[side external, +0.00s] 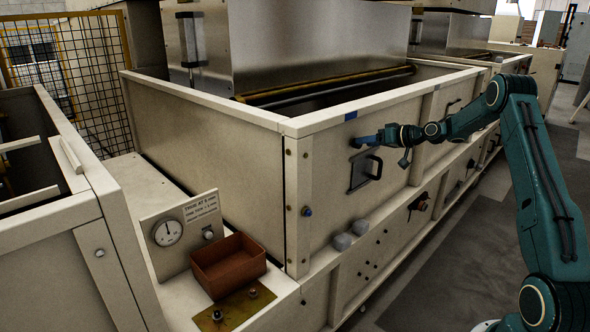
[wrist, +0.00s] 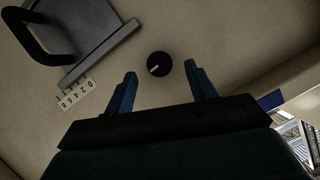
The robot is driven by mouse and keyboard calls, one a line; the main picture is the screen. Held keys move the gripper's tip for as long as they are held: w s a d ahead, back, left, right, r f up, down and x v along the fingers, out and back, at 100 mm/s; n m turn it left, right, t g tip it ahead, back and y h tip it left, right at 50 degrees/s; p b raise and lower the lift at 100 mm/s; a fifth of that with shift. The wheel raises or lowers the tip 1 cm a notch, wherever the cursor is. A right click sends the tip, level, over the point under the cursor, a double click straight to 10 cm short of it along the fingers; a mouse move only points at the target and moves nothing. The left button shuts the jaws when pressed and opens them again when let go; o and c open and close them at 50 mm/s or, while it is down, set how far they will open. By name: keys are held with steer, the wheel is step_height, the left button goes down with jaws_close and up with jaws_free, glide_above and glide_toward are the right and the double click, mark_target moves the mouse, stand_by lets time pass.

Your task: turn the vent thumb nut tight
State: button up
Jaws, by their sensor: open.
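A small round black knob (wrist: 159,64) with a pale bar across its face sits on the cream panel in the wrist view. It looks like the vent thumb nut, though no label beside it says so. My gripper (wrist: 162,72) is open, with one blue finger on each side of the knob and visible gaps to both. I cannot tell how far the fingertips are from the panel. In the side external view my gripper (side external: 366,140) is at the upper hopper wall, and the knob is hidden there or too small to make out.
A grey plate (wrist: 102,28) with a black handle lies left of the knob, beside a white number strip (wrist: 75,92). The plate (side external: 359,172) is below my gripper in the side external view. A red-brown tray (side external: 228,265) and a dial gauge (side external: 167,233) stand at lower left.

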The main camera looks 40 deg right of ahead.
steer(key=shift+x, duration=1.55)
steer(key=c, duration=1.1)
steer(key=shift+o, duration=0.2)
